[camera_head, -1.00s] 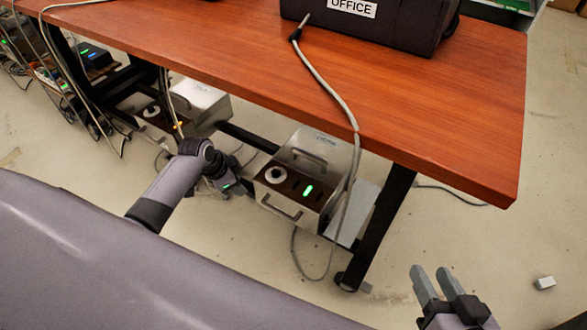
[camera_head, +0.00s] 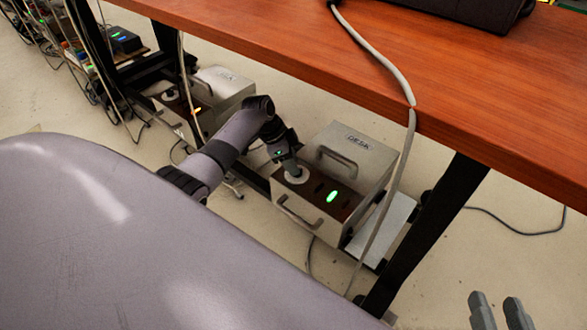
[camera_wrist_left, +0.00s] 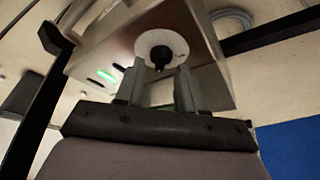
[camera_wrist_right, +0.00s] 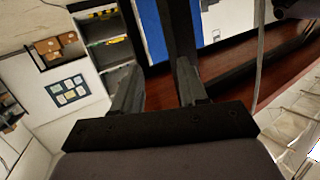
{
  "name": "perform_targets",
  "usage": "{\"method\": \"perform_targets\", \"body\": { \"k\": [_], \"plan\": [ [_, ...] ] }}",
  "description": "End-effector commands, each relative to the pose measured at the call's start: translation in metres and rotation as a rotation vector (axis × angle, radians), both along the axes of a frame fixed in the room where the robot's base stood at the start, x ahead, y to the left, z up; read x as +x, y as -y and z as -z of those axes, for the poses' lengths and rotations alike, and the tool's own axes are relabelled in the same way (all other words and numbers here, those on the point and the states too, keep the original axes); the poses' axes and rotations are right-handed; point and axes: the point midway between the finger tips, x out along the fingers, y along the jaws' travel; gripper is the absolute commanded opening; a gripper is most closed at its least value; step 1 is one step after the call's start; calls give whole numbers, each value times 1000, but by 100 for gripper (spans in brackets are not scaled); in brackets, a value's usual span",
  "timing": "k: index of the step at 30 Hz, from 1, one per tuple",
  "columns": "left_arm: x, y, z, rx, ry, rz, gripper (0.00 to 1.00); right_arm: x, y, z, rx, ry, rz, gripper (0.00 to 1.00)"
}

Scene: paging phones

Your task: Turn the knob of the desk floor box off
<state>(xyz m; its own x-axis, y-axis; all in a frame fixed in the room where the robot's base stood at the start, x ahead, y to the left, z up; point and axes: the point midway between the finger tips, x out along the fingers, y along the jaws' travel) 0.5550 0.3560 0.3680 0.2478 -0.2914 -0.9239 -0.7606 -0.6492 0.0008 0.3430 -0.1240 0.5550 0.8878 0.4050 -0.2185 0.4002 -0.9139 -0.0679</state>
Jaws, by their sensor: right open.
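The desk floor box (camera_head: 350,155) is a metal case under the table, labelled DESK, with a dark panel and a lit green light (camera_head: 332,196). Its knob sits on a round white dial (camera_head: 298,177), partly hidden by my left gripper (camera_head: 288,167) in the head view. In the left wrist view the black knob (camera_wrist_left: 160,55) lies at the fingertips of my left gripper (camera_wrist_left: 162,75). The fingers stand partly apart around it; whether both touch it is unclear. My right gripper (camera_head: 499,312) is open and empty at the lower right, also in its wrist view (camera_wrist_right: 160,80).
A second floor box (camera_head: 222,88) with an orange light stands to the left. The wooden table (camera_head: 470,105) overhangs the boxes. A grey cable (camera_head: 395,185) hangs before the desk box, and a black table leg (camera_head: 430,225) stands at its right.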

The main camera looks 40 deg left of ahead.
Motion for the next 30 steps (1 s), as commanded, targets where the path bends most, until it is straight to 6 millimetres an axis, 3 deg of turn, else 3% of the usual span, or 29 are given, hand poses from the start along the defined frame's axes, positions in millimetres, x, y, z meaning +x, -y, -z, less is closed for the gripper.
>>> {"method": "perform_targets", "body": {
  "k": [3, 13, 14, 17, 18, 30],
  "plan": [
    [2, 3, 10, 1, 1, 1, 38, -1, 3, 1, -20, 28, 5, 43],
    [3, 4, 12, 1, 1, 1, 38, -2, 5, -2, -31, 43, 8, 43],
    [3, 4, 12, 1, 1, 1, 35, -2, 5, -2, -30, 43, 8, 43],
    [3, 4, 12, 1, 1, 1, 2, -2, 4, -2, -29, 44, 8, 43],
    [3, 4, 12, 1, 1, 0, 0, -2, 4, -2, -29, 44, 8, 43],
    [2, 5, 9, -1, -1, -46, 0, -3, 2, -7, -10, 15, -2, 43]
  ]
}}
